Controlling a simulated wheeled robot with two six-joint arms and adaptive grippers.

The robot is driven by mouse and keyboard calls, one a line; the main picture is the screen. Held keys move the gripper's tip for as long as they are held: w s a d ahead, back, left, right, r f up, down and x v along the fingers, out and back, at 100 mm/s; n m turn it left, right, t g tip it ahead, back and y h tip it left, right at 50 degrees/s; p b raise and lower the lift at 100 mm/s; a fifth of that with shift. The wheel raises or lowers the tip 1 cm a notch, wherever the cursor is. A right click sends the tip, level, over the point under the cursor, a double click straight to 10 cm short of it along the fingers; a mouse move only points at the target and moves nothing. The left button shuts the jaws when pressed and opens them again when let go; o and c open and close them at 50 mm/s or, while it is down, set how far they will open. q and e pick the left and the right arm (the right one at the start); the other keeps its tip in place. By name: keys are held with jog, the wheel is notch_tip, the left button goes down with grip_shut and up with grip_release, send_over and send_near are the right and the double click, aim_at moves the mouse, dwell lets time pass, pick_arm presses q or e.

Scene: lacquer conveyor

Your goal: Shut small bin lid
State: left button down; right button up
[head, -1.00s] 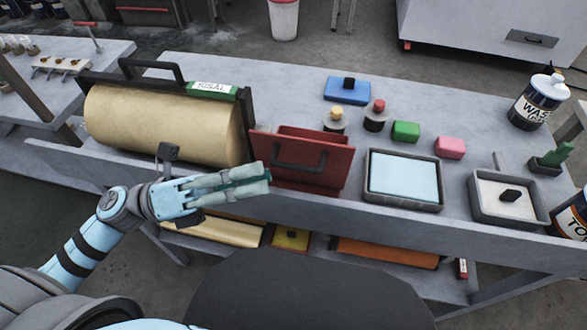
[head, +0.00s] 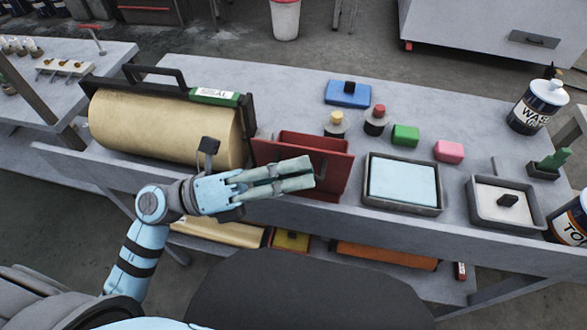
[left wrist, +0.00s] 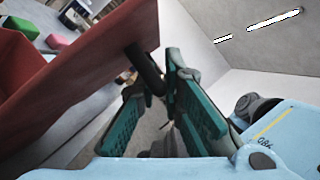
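The small red bin (head: 315,138) stands on the bench beside the gold roll. Its red lid panel (head: 335,178) leans open on the near side and carries a dark handle. In the left wrist view the red panel (left wrist: 85,70) fills the upper left, and the black handle bar (left wrist: 146,70) sticks out beside the fingertips. My left gripper (head: 308,174) is in front of the panel, level with the handle's lower part, and hides some of it. Its teal-padded fingers (left wrist: 158,85) are apart, with the handle close to their tips; contact cannot be told. My right gripper is not in view.
The gold roll (head: 165,128) in its black frame stands left of the bin. A tray of light blue liquid (head: 404,183) is close on the right. Green (head: 405,135) and pink (head: 448,151) blocks lie behind it. The bench's front rail runs below my gripper.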

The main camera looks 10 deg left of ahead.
pick_arm(q)
jog(key=shift+w+r+p, duration=0.2)
jog(key=shift+r+p, duration=0.05)
jog(key=shift+p, duration=0.35)
jog(key=w+n+y+p, duration=0.3)
jog(key=w+n+p, duration=0.3)
jog(key=p, duration=0.7)
jog(key=shift+w+r+n+t, duration=0.25)
jog(key=shift+w+n+t, duration=0.15)
jog(key=shift+n, duration=0.4)
jog(key=c, duration=2)
grip_release()
jog(key=shift+a+f, duration=0.1)
jog(key=v, duration=1.2)
